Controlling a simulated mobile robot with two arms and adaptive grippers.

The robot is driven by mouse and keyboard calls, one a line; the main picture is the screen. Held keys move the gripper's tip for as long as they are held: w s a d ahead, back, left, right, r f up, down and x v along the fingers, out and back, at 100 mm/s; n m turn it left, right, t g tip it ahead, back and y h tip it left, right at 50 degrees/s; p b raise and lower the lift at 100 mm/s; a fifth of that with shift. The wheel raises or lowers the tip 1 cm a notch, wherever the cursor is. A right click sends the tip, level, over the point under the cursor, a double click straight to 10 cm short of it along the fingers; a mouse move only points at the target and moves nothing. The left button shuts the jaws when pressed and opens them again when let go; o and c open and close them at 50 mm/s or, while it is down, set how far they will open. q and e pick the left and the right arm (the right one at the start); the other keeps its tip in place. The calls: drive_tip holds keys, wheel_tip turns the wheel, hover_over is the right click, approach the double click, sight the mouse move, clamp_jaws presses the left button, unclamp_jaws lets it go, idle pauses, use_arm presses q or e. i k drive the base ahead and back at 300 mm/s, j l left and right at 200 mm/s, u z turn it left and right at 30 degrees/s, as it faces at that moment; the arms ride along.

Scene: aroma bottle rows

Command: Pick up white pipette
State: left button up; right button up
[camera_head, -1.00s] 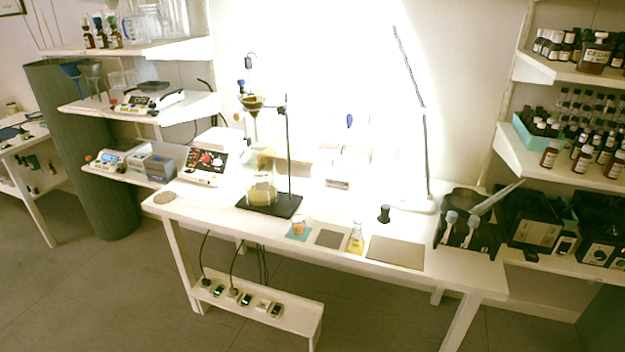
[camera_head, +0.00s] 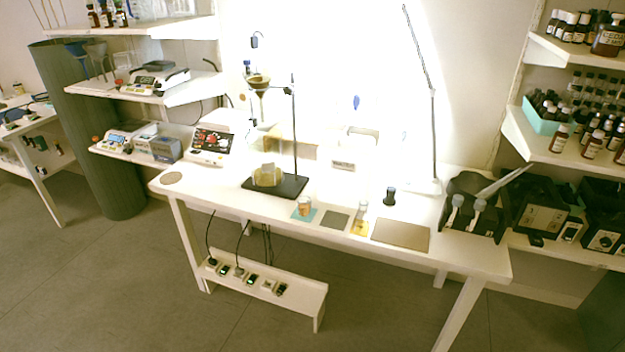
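Two pale pipette-like tools (camera_head: 456,208) stand side by side in front of a black box-like holder at the right end of the white table (camera_head: 345,248). Their heads look white to light grey, and they are too small to tell which one is the white pipette. A long pale rod-like thing (camera_head: 503,181) slants up to the right beside them. Neither of my grippers shows in the head view.
A brown mat (camera_head: 400,234), a flask (camera_head: 360,218), a dark-capped bottle (camera_head: 390,196) and a funnel stand base (camera_head: 275,186) are on the table. Black devices (camera_head: 540,215) and bottle shelves are at the right. The floor (camera_head: 130,290) in front is clear.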

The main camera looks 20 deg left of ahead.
sight(338, 98)
drive_tip(key=i+l+u, duration=0.1)
drive_tip(key=i+l, duration=0.45)
drive_tip(key=i, duration=0.15)
drive_tip(key=i+l, duration=0.6)
drive_tip(key=i+u, duration=0.05)
drive_tip(key=i, duration=0.1)
